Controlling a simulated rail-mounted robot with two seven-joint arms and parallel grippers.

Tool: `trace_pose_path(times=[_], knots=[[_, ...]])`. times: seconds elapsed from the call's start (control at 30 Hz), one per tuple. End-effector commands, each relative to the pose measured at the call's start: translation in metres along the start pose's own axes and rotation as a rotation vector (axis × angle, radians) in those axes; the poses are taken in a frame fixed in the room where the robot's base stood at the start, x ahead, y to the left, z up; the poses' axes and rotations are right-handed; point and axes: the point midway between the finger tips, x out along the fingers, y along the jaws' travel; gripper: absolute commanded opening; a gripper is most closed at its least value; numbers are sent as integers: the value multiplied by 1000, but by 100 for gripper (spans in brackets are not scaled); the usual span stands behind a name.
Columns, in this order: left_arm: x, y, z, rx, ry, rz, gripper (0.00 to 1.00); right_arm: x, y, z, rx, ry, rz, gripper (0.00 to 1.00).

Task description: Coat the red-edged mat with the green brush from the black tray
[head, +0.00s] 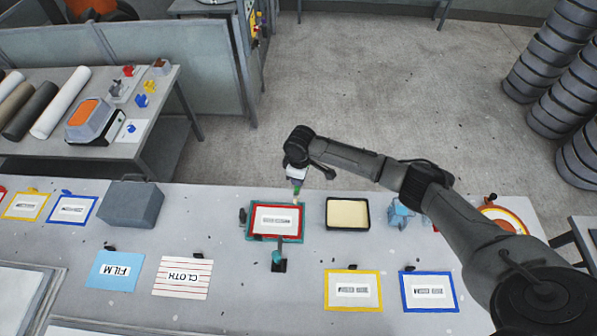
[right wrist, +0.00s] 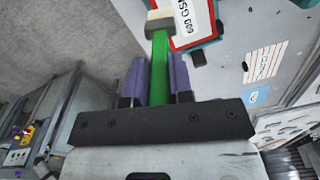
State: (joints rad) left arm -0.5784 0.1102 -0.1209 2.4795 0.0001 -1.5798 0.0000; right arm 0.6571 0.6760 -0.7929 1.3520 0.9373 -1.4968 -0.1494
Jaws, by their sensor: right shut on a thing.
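My right gripper (head: 297,180) is shut on the green brush (head: 297,190), between the mat and the black tray at the table's back edge. In the right wrist view its purple-padded fingers (right wrist: 160,82) clasp the green handle (right wrist: 160,62), with the pale bristles (right wrist: 160,17) at the far end. The red-edged mat (head: 275,233) lies on a teal base, with a white label. The brush tip is over its top right corner; I cannot tell whether it touches. The black tray (head: 348,229), filled with cream material, is just right of the mat. My left gripper is not in view.
A teal-handled tool (head: 278,257) stands in front of the mat. Yellow-edged (head: 353,305) and blue-edged (head: 429,306) mats lie front right. The film (head: 114,283) and cloth (head: 169,292) sheets lie front left. A grey box (head: 132,206) stands left; a blue item (head: 400,212) is right of the tray.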

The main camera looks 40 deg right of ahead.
Motion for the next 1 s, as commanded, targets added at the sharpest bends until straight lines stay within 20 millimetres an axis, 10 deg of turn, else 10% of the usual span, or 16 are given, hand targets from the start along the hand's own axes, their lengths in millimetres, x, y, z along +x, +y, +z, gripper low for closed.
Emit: trace_pose_path(times=[1.0], knots=[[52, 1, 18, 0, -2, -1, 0, 48, 2, 6, -241, -23, 33, 0]])
